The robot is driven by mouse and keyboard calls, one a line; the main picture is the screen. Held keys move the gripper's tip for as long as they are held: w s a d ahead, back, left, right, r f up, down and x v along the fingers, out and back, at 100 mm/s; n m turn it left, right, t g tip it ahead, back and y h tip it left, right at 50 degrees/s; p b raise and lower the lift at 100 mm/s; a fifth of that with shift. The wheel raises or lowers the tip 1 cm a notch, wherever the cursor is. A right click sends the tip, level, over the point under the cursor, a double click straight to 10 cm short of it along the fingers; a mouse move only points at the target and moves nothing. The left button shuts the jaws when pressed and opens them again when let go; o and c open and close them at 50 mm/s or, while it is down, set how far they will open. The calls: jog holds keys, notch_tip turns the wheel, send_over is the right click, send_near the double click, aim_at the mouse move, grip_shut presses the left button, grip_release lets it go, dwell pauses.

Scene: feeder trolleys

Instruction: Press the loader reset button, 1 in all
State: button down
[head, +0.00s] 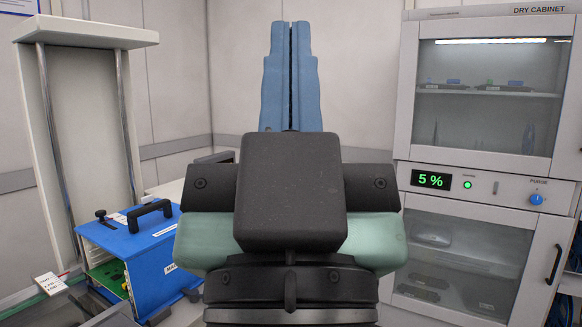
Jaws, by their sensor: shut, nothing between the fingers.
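My gripper (290,28) stands upright in the middle of the head view, with its two blue fingers together, shut and empty. Its tips point up, in front of the pale wall. I cannot make out a loader reset button in this view. My gripper body and wrist hide the middle of the scene behind them.
At the left, a blue box with a black handle (138,255) holding green boards stands below a tall pale frame with metal rods (88,130). At the right stands a dry cabinet (405,90) with a "5 %" display (430,180), a green light (467,184) and a blue knob (536,199).

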notch_tip(320, 180, up, 14)
jog(key=p, duration=1.1)
jog(key=shift+f, duration=0.1)
jog(key=shift+w, duration=0.1)
